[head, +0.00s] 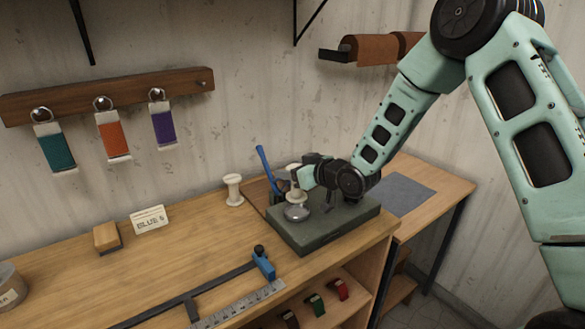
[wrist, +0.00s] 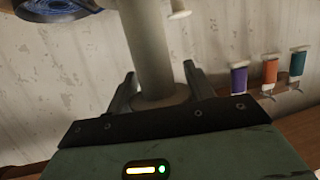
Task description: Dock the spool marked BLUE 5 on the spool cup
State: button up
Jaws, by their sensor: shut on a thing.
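My gripper (head: 301,182) is shut on a cream spool (head: 297,197), which stands roughly upright between the fingers. In the wrist view the fingers of my gripper (wrist: 160,76) flank the spool's pale shaft (wrist: 148,45), with a round flange low between them. No mark on this spool is readable. A shiny metal cup (head: 298,213), apparently the spool cup, is on a dark green block directly below the spool. I cannot tell whether spool and cup touch. A card (head: 150,219) on the bench reads BLUE and a digit, perhaps 5 or 6.
Another pale spool (head: 233,190) stands on the bench left of the green block (head: 325,232). A blue-handled tool (head: 266,166) rises behind the block. A blue clamp (head: 263,262) and ruler (head: 237,304) lie in front. The bench between card and clamp is clear.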

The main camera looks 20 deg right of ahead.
jog(key=shift+f+b, duration=1.05)
jog(key=shift+f, duration=1.05)
jog(key=shift+b, duration=0.4)
jog(key=shift+f+b, duration=0.5)
jog(key=shift+f, duration=0.05)
jog(key=o, duration=0.7)
jog(key=shift+s+d, duration=0.1)
jog(key=p+v, duration=0.1)
jog(key=v, duration=1)
dwell(0.5)
